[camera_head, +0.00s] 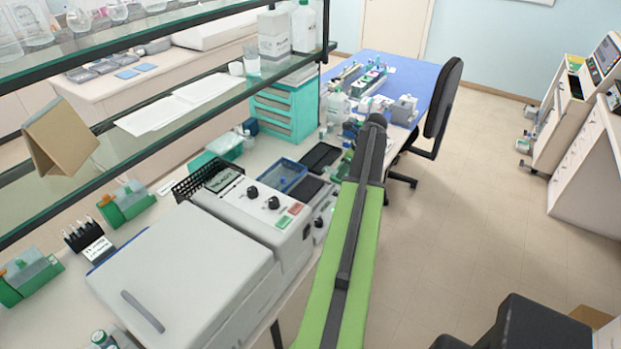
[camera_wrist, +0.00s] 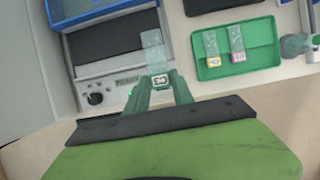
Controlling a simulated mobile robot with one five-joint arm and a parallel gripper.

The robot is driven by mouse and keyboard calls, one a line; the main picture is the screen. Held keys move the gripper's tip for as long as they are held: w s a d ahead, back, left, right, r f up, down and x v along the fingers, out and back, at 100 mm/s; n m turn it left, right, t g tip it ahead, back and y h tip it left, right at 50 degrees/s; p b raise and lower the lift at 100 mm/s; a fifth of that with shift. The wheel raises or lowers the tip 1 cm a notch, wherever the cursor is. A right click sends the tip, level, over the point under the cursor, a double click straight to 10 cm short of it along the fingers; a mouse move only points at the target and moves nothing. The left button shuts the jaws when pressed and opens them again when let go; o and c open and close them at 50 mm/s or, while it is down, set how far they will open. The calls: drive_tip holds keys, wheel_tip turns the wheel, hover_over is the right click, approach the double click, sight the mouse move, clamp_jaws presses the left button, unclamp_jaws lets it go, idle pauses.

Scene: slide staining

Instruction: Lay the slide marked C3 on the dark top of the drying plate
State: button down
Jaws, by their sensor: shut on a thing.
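My gripper (camera_wrist: 160,88) is shut on a clear glass slide (camera_wrist: 153,45) by its labelled end. The white label (camera_wrist: 159,79) appears upside down and its small characters look like C3. The slide points away from my gripper, over the right edge of the drying plate. The drying plate has a dark flat top (camera_wrist: 104,46) in a grey housing with a small display and a black knob. I cannot tell the slide's height above it. In the head view the dark top (camera_head: 308,194) shows beside my arm, and my gripper is hidden there.
A green tray (camera_wrist: 262,61) to the right holds two slides, labelled yellow (camera_wrist: 212,47) and pink (camera_wrist: 237,42). A blue container (camera_wrist: 62,22) stands behind the plate.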

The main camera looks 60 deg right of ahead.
drive_tip(key=w+a, duration=0.7)
drive_tip(key=a, duration=0.3)
wheel_tip(320, 180, down, 8)
drive_tip(key=b, duration=0.7)
drive_tip(key=shift+s+r+b, duration=0.1)
drive_tip(key=shift+s+b, duration=0.05)
drive_tip(key=shift+b, duration=0.25)
drive_tip(key=shift+f, duration=0.25)
drive_tip(key=c, duration=1)
unclamp_jaws()
drive_tip(key=shift+r, duration=0.15)
drive_tip(key=p+v, duration=1.5)
drive_tip(key=v, duration=0.2)
drive_tip(key=shift+r+p, duration=0.15)
drive_tip(key=shift+p, duration=0.2)
